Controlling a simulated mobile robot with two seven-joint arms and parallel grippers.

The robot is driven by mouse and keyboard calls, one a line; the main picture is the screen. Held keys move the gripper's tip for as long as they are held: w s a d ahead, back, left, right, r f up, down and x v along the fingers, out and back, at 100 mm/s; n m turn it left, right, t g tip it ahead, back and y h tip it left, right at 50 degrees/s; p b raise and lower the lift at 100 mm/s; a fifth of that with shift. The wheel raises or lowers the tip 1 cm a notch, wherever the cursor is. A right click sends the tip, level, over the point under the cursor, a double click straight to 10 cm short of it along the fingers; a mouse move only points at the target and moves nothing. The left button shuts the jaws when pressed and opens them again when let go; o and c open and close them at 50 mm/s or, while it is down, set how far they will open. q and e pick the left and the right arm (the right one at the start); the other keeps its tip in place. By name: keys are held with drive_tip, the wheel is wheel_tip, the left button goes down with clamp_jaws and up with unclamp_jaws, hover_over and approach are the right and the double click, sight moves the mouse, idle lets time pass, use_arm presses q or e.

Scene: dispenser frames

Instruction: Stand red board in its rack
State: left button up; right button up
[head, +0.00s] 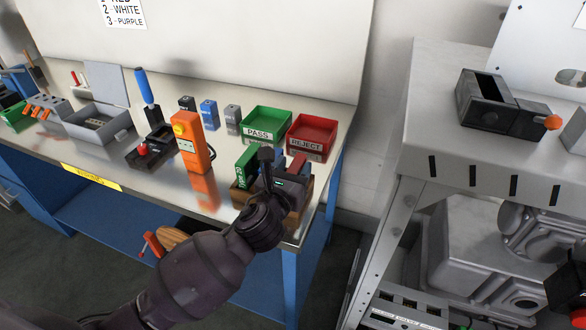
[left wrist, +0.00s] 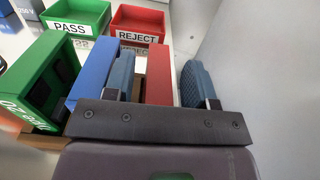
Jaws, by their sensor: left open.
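The red board (head: 298,163) stands upright at the right end of a brown wooden rack (head: 243,197) near the bench's right front corner. In the left wrist view the red board (left wrist: 158,78) is between the two fingers of my left gripper (left wrist: 158,82). The fingers are open, one on each side of it, with gaps showing. In the head view my left gripper (head: 280,170) covers much of the rack and the board's lower part. A blue board (left wrist: 92,72) stands just left of the left finger, and a green board (left wrist: 40,82) further left. The red board's lower edge is hidden.
A green PASS tray (head: 266,122) and a red REJECT tray (head: 311,128) stand behind the rack. An orange handheld device (head: 188,142) stands to its left. A grey machine top (head: 435,110) is on the right, across a gap.

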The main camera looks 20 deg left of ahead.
use_arm(q)
drive_tip(key=s, duration=1.2)
drive_tip(key=shift+a+p, duration=0.2)
drive_tip(key=shift+p, duration=0.2)
drive_tip(key=s+a+f+n+g, duration=0.3)
drive_tip(key=s+a+f+n, duration=0.2)
drive_tip(key=f+n, duration=0.6)
drive_tip(key=s+a+f+n+g, duration=0.4)
drive_tip(key=s+f+n, duration=0.6)
drive_tip(key=n, duration=1.4)
drive_tip(key=shift+s+a+f+y, duration=0.15)
drive_tip(key=shift+a+f+y, duration=0.35)
drive_tip(key=shift+f, duration=0.45)
